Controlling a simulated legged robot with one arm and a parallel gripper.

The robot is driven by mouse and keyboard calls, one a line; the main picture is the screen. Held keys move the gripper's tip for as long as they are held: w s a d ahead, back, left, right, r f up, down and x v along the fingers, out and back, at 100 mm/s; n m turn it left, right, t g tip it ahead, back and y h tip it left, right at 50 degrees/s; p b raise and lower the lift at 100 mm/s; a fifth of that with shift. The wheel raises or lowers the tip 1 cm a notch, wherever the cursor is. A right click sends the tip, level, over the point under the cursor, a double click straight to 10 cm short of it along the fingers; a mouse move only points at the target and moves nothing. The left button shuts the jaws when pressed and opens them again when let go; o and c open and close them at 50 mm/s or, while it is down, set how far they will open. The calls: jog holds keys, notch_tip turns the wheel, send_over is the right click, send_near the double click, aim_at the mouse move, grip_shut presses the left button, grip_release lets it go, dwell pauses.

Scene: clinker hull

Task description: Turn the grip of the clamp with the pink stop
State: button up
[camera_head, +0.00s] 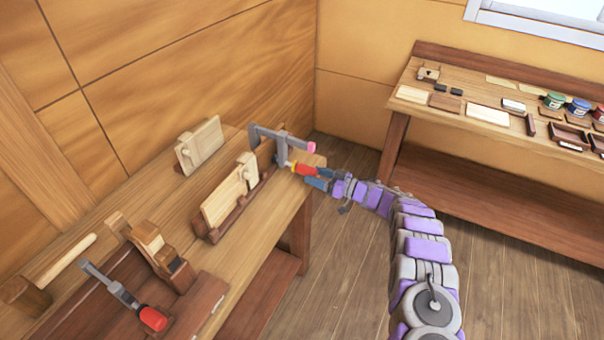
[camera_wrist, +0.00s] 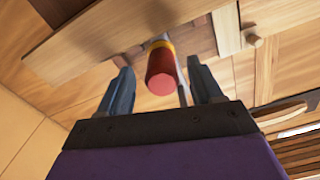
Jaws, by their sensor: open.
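The clamp (camera_head: 280,140) has a grey metal bar and a pink stop (camera_head: 311,147) at its end. It stands at the far right end of the near workbench, by a wooden piece. Its red grip (camera_head: 305,169) with a yellow collar points toward my gripper. My gripper (camera_head: 314,178) is open, with its fingers at the grip's end in the head view. In the wrist view the red grip (camera_wrist: 162,72) lies between the two blue-grey fingers of my gripper (camera_wrist: 160,88), with space on both sides. The fingers hide none of the grip's round end.
A second clamp with a red grip (camera_head: 152,318) lies at the near left of the workbench (camera_head: 262,225). A mallet (camera_head: 45,280) and several wooden blocks and fixtures stand along it. Another bench (camera_head: 470,142) with tins and small pieces is at the right. Wooden floor lies between.

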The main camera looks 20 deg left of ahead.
aim_at(305, 171)
jog(key=a, duration=0.2)
jog(key=shift+w+a+b, duration=0.1)
jog(key=shift+a+b, duration=0.2)
jog(key=shift+w+a+r, duration=0.1)
jog(key=shift+a+r, duration=0.15)
jog(key=shift+a, duration=0.3)
jog(key=shift+a+f+b, duration=0.2)
jog(key=shift+a+b, duration=0.1)
jog(key=shift+a, duration=0.65)
jog(key=shift+d+r, duration=0.15)
jog(key=shift+d, duration=0.25)
jog(key=c, duration=1)
